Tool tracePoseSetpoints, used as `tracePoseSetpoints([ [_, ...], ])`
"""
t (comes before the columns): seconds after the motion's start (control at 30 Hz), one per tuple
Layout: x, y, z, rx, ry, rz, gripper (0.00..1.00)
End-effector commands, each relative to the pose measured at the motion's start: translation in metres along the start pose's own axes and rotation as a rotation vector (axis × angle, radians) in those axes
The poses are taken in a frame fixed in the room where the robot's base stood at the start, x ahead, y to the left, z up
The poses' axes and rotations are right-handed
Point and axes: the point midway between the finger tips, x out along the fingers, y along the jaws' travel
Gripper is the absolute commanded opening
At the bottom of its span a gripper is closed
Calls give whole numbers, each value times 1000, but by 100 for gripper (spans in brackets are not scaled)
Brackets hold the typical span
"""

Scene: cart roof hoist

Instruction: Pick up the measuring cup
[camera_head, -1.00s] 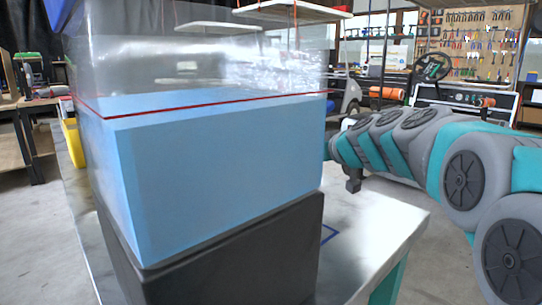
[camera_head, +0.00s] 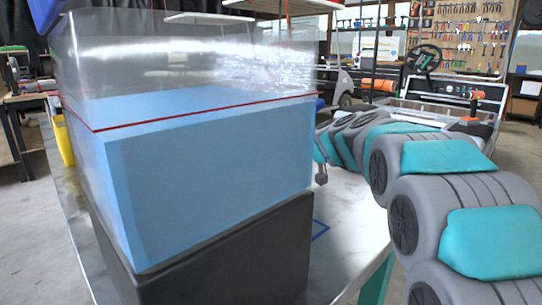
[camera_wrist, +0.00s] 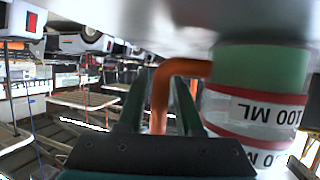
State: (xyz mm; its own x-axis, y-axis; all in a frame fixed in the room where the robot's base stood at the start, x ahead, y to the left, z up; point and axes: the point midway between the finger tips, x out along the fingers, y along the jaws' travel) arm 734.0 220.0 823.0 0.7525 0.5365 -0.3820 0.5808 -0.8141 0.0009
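The measuring cup (camera_wrist: 255,108) shows at the right of the wrist view, close up. It has a green part, a white band reading "100 ML" upside down and red lines. Its orange handle (camera_wrist: 160,98) bends down between the two dark green fingers of my gripper (camera_wrist: 160,108). The fingers stand apart on either side of the handle, with a narrow gap seeming to show beside it. In the head view the cup and my gripper are hidden behind the clear tank (camera_head: 205,185).
The large tank holds blue liquid, has a red line around it and stands on a black base (camera_head: 225,255). The metal table (camera_head: 345,225) has a blue outline on it. A yellow container (camera_head: 62,140) is at the left. A cart with a steering wheel (camera_head: 425,60) stands behind.

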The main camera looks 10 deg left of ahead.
Motion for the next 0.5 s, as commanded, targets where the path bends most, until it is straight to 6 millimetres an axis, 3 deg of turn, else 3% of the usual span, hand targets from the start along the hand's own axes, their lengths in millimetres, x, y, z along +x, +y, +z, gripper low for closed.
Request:
tracePoseSetpoints([
  [0.07, 0, 0, 0, 0, 0, 0, 34],
  [0.37, 0, 0, 0, 0, 0, 0, 2],
  [0.5, 0, 0, 0, 0, -1, 0, 0],
])
